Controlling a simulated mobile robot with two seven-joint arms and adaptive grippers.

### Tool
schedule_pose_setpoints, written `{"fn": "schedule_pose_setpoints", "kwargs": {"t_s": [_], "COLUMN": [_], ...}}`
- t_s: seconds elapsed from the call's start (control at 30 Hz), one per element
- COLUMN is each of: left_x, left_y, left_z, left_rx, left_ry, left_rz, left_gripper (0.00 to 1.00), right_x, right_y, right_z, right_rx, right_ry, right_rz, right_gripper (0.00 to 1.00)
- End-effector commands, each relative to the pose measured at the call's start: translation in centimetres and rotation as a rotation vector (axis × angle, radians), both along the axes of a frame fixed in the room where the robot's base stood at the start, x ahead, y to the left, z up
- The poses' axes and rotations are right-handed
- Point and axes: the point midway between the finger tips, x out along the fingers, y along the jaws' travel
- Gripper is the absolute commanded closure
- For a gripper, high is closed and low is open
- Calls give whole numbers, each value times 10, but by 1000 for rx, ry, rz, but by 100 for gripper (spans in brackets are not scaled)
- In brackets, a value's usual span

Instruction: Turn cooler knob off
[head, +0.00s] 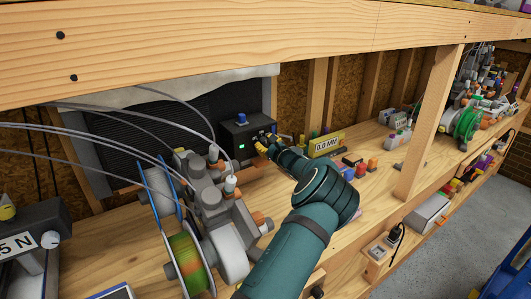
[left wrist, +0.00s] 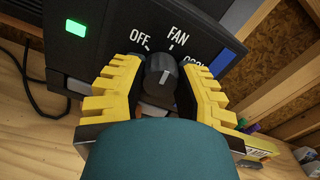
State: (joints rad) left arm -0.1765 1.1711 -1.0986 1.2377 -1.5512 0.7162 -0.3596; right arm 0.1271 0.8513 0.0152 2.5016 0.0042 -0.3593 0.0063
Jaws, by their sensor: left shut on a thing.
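The cooler control box (head: 236,140) is black, with a lit green light, and stands at the back of the bench. Its face (left wrist: 218,50) in the left wrist view carries the labels OFF, FAN and a third partly hidden one. The dark round cooler knob (left wrist: 160,76) has a pale pointer line that seems to lean towards FAN; its exact setting is hard to tell. My left gripper (head: 264,143), with yellow ridged fingers, is shut on the knob, one finger on each side (left wrist: 163,84). My right gripper is not in view.
A dark grille (head: 130,125) is left of the box. A printer with a green-orange spool (head: 188,264) stands in front, with tubes arching above. A wooden beam (head: 200,45) crosses overhead, and a post (head: 428,125) stands right. A yellow sign (head: 326,145) is right of my gripper.

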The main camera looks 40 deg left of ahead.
Motion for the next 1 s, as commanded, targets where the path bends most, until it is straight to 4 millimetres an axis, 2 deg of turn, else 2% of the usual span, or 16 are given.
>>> {"fn": "schedule_pose_setpoints", "kwargs": {"t_s": [0.03,0.2,0.5,0.7,1.0], "left_x": [0,0,0,0,1], "left_y": [0,0,0,0,0], "left_z": [-7,-7,-6,-3,0], "left_rx": [-15,-59,-139,-186,-237], "left_ry": [-45,-199,-471,-634,-811], "left_rz": [2,1,1,0,0], "left_gripper": [100,100,100,100,100], "right_x": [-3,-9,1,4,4], "right_y": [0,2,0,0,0], "right_z": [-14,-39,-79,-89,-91], "right_rx": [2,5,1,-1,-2], "right_ry": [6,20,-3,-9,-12], "right_rz": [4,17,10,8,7], "right_gripper": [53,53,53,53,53]}}
